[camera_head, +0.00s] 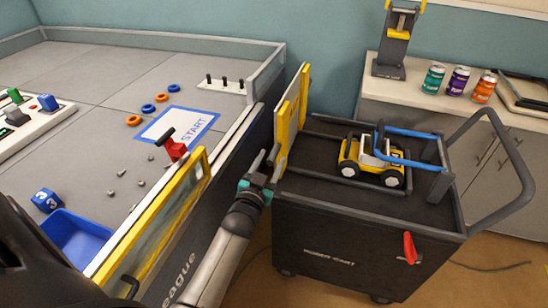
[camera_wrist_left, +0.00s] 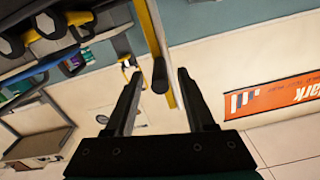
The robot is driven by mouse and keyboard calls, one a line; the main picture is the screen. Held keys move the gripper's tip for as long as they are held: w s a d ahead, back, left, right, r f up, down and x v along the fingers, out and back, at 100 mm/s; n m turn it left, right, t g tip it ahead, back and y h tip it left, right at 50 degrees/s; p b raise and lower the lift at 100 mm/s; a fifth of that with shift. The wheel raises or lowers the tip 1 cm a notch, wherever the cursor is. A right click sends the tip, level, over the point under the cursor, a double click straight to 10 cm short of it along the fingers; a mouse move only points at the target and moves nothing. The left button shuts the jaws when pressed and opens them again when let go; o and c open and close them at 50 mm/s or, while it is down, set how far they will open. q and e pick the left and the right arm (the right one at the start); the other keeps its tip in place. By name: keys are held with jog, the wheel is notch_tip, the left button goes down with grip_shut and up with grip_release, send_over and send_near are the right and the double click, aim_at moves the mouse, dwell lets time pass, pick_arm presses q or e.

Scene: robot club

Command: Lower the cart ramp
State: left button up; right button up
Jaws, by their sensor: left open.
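The cart ramp (camera_head: 293,112) is a yellow-edged panel standing upright at the left end of the black cart (camera_head: 335,235). My left gripper (camera_head: 266,163) is open at the outer face of the ramp, near its lower part. In the left wrist view, a dark bar (camera_wrist_left: 160,76) shows between the spread fingers of the left gripper (camera_wrist_left: 160,88), beside a yellow edge. It appears to be the ramp's handle; I cannot tell whether a finger touches it. My right gripper is out of view.
A red lever (camera_head: 410,248) is on the cart's side. The grey table (camera_head: 95,75) with a second yellow-edged panel (camera_head: 165,215) is close on the left, leaving a narrow gap.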

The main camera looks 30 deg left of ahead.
aim_at(274, 155)
pick_arm(q)
jog(key=shift+b+x, duration=0.45)
jog(key=shift+x, duration=1.15)
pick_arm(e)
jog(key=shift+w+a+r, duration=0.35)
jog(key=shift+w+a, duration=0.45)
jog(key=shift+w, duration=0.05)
pick_arm(q)
jog(key=shift+c, duration=0.3)
grip_shut()
